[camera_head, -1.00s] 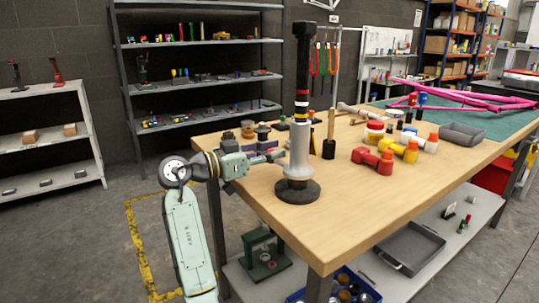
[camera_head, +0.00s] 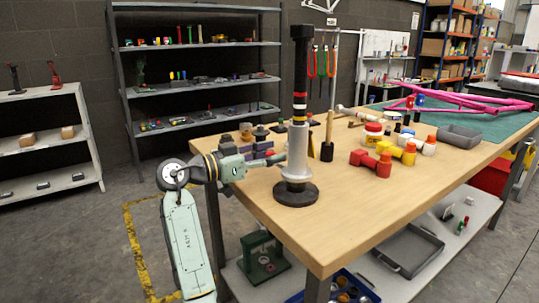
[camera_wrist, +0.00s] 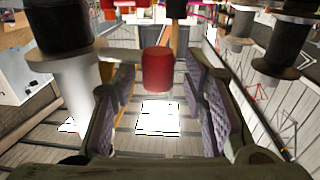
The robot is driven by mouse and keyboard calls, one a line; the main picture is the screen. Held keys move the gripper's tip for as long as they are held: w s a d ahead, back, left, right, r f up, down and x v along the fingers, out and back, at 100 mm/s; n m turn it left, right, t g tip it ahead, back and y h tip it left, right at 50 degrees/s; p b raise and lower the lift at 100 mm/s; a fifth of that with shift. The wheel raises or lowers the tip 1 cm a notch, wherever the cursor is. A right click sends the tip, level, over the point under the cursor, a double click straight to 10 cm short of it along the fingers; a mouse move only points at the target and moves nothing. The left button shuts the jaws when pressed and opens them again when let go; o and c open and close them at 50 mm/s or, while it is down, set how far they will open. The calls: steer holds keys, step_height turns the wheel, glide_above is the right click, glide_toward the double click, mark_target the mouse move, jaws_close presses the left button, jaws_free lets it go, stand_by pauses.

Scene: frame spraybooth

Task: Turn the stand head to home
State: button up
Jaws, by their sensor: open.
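The stand on the bench has a round black base (camera_head: 296,193), a grey column (camera_head: 297,152), red, white and black bands (camera_head: 300,105), and a tall black upper post (camera_head: 301,55). It stands upright near the front left bench corner. My gripper (camera_head: 268,158) is just left of the grey column, pointing toward it. Whether it touches the column cannot be told. In the wrist view my gripper (camera_wrist: 160,108) is open, with ridged pads apart. A red cylindrical piece (camera_wrist: 157,70) shows in line with the gap, beyond the fingertips; nothing appears gripped.
Small dark parts (camera_head: 255,138) sit behind my gripper. The bench front right of the base is clear.

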steer(key=v, duration=1.2)
steer(key=shift+s, duration=0.1)
steer(key=shift+c, duration=0.5)
